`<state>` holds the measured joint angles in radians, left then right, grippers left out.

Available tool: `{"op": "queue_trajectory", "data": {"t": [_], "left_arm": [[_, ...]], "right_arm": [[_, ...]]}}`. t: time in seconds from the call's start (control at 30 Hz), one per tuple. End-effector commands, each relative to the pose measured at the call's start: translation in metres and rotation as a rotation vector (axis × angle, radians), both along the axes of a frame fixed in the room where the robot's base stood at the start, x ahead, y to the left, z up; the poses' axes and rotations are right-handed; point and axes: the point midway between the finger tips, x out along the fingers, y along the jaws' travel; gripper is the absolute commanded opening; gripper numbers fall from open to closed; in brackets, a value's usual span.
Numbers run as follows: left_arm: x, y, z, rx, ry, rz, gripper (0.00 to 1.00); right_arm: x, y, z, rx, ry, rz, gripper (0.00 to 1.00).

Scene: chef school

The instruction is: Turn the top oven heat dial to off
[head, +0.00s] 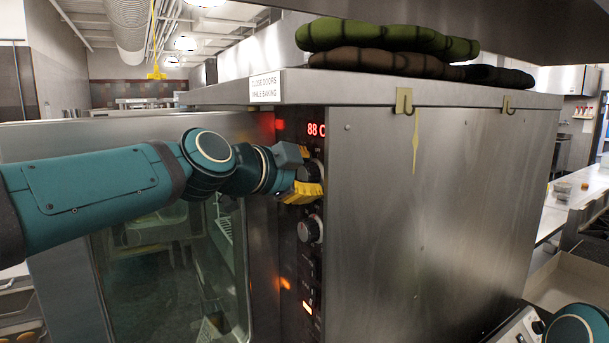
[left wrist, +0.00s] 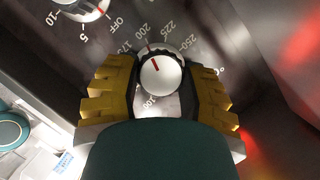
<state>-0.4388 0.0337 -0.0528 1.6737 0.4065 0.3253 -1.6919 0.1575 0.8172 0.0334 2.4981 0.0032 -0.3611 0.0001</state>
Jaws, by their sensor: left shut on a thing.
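The top oven heat dial (head: 312,171) is on the narrow dark control panel, under a red "88" readout. In the left wrist view it is a silver knob (left wrist: 161,76) with a red mark near the 200 of its number ring. My left gripper (head: 305,178) has its yellow fingers on both sides of this knob and is shut on it; the fingers also show in the left wrist view (left wrist: 158,92). A second dial (head: 309,229) sits below; the left wrist view shows its OFF, 5 and 10 marks (left wrist: 82,8). My right gripper is not in view.
The steel oven's side wall (head: 440,220) stands to the right of the panel. A glass oven door (head: 170,270) is behind and below my left arm. Folded green and brown cloths (head: 385,42) lie on the oven top. A white counter (head: 575,200) is at the far right.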

Motion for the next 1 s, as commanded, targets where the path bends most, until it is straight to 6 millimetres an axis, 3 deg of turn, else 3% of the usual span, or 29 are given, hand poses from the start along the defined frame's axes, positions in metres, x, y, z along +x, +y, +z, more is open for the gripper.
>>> {"op": "queue_trajectory", "data": {"t": [0.7,1.0], "left_arm": [[0.002,0.001,0.001,-0.278,0.381,0.0,0.08],[0.002,0.002,0.001,-0.335,0.46,0.001,0.08]], "right_arm": [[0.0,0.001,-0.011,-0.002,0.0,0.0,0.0],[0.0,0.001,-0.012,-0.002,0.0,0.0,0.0]]}}
